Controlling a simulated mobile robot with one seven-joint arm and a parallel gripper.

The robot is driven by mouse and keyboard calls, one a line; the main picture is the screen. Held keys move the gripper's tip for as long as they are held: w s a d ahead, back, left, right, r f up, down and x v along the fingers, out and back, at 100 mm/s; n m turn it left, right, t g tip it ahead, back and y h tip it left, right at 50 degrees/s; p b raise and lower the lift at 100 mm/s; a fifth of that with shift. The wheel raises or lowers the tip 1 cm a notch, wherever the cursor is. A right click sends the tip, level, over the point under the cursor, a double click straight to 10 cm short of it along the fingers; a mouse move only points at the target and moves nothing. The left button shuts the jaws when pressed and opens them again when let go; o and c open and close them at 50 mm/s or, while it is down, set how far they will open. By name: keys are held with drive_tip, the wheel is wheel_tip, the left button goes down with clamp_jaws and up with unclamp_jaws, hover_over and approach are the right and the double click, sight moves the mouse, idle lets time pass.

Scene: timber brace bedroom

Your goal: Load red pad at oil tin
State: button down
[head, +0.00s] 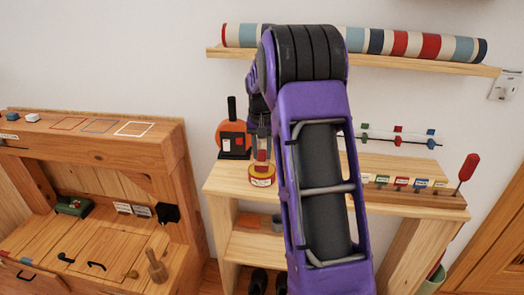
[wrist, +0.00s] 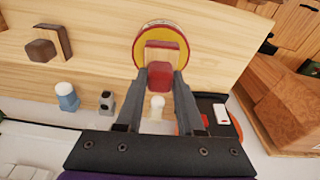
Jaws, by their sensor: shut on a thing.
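My gripper (wrist: 160,78) points down and is shut on a red pad (wrist: 160,70), a small red block with a pale wooden-coloured part. In the head view the red pad (head: 262,156) hangs below my gripper (head: 262,148). The oil tin (head: 262,180), round with a yellow top and red band, stands on the wooden shelf unit directly beneath. In the wrist view the oil tin (wrist: 140,52) lies behind the pad, which covers part of its middle. I cannot tell whether the pad touches the tin.
A black-and-orange object (head: 233,138) stands close left of the tin. To the right, a rack (head: 410,190) carries several coloured labels and a red-handled tool (head: 466,170). A striped roll (head: 400,43) lies on the wall shelf above. A wooden desk (head: 100,240) stands left.

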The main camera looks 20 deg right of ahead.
sight(262, 149)
drive_tip(key=shift+f, duration=0.55)
idle(1.9)
drive_tip(key=shift+r+p, duration=2.5)
drive_tip(key=shift+r, duration=1.1)
